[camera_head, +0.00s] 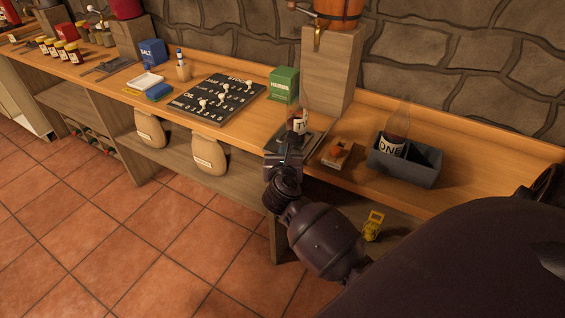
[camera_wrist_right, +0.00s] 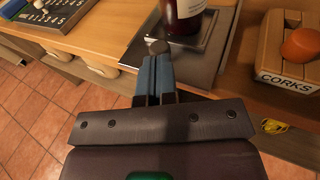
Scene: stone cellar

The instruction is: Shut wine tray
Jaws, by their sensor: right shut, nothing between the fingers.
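The wine tray (camera_wrist_right: 203,58) is a dark metal slide-like tray at the front of the wooden counter, with a lighter plate on it. It also shows in the head view (camera_head: 307,147), partly hidden by my gripper. A dark wine bottle (camera_wrist_right: 184,12) stands upright on it; its label (camera_head: 299,127) starts with "TW". My left gripper is not in view.
Right of the tray are a wooden corks box (camera_head: 337,152) and a grey crate (camera_head: 405,168) holding a bottle labelled "ONE" (camera_head: 392,146). A black lettered board (camera_head: 217,98) and a green box (camera_head: 284,84) are left. A wooden pedestal (camera_head: 331,75) stands behind.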

